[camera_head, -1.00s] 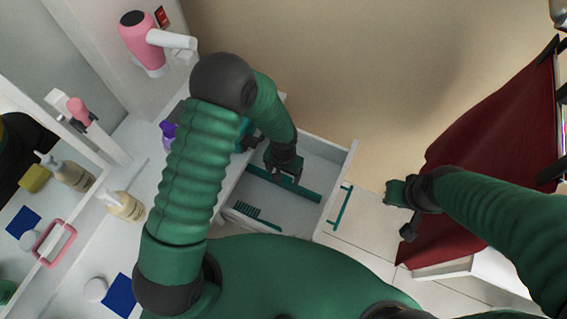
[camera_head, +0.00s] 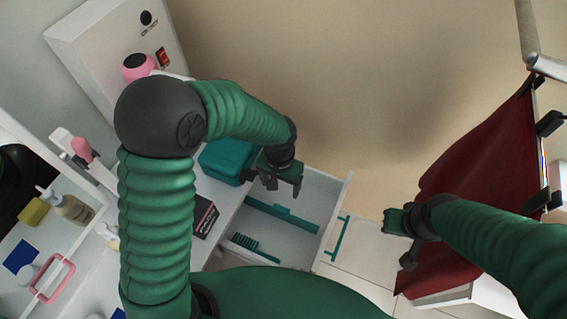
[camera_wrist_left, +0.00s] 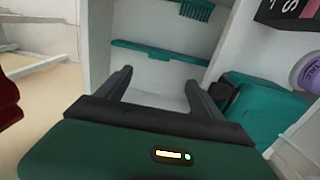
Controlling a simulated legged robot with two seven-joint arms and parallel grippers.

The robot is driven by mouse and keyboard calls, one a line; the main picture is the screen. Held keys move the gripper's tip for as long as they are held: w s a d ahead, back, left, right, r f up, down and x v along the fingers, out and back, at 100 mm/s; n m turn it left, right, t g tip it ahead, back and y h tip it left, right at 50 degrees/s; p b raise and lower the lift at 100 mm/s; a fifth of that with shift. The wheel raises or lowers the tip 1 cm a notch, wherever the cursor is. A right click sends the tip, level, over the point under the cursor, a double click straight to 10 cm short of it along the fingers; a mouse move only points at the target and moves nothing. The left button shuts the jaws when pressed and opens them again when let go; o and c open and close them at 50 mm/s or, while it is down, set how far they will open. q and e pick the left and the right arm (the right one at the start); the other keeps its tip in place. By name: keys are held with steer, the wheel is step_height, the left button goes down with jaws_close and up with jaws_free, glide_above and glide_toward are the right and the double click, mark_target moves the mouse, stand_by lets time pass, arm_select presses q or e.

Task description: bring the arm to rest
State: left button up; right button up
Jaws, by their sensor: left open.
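My left gripper (camera_head: 284,184) is open and empty, above the back edge of the open white drawer (camera_head: 333,196). In the left wrist view its two fingers (camera_wrist_left: 158,84) stand apart with nothing between them. My right gripper (camera_head: 396,239) hangs on the right, in front of the dark red cloth; its fingers are too unclear to read. In the drawer lie a long teal bar-like item (camera_head: 283,216) and a teal comb (camera_head: 256,249). Both also show in the left wrist view, the comb at the top (camera_wrist_left: 197,9).
A teal box (camera_head: 226,160) stands on the counter beside my left forearm, with a dark box (camera_head: 205,216) near it. A pink hair dryer (camera_head: 138,66) is mounted at the back left. The dark red cloth (camera_head: 473,160) hangs on the right. Floor shows between drawer and cloth.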

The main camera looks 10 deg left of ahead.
arm_select(q)
steer(key=s+a+r+n+t, duration=0.2)
steer(key=s+a+r, duration=0.5)
steer(key=s+a, duration=0.1)
steer(key=shift+s+a+t+p, duration=0.15)
steer(key=shift+a+t+p, duration=0.15)
steer(key=shift+a, duration=0.2)
steer(key=shift+s+r, duration=0.1)
steer(key=shift+r, duration=0.1)
